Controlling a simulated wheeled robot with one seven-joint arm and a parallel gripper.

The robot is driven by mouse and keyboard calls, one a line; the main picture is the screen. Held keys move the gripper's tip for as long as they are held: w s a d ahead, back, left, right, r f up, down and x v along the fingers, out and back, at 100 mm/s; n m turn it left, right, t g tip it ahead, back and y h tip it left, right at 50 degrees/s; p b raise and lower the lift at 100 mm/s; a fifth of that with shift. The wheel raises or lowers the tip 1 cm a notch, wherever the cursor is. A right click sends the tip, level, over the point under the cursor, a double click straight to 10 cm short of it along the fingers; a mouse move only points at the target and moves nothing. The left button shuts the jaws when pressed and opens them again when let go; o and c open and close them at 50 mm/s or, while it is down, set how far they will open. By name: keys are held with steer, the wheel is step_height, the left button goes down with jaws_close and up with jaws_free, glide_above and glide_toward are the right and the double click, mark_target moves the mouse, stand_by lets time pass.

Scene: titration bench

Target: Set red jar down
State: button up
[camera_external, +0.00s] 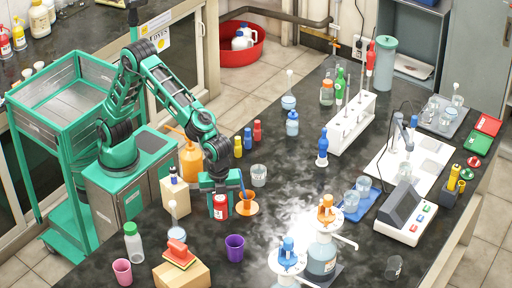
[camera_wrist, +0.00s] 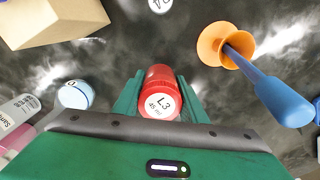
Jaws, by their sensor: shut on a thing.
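The red jar (camera_external: 221,207) is between the fingers of my gripper (camera_external: 220,203), low over the dark bench top (camera_external: 205,262). The jar looks upright in the external view. Whether its base touches the bench or hangs just above it, I cannot tell. The gripper is shut on the jar.
An orange funnel-like stand (camera_external: 246,208) with a blue-handled tool (camera_wrist: 270,93) is just right of the jar. A cardboard box (camera_external: 181,275) with a red item and a purple cup (camera_external: 235,247) stand nearer. A clear beaker (camera_external: 259,175) is behind. Bare bench lies between them.

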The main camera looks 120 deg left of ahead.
mark_target(220, 197)
steer(key=shift+f, duration=1.85)
steer(key=shift+f, duration=0.1)
steer(key=o, duration=1.2)
steer(key=shift+c, duration=0.2)
step_height(220, 197, up, 12)
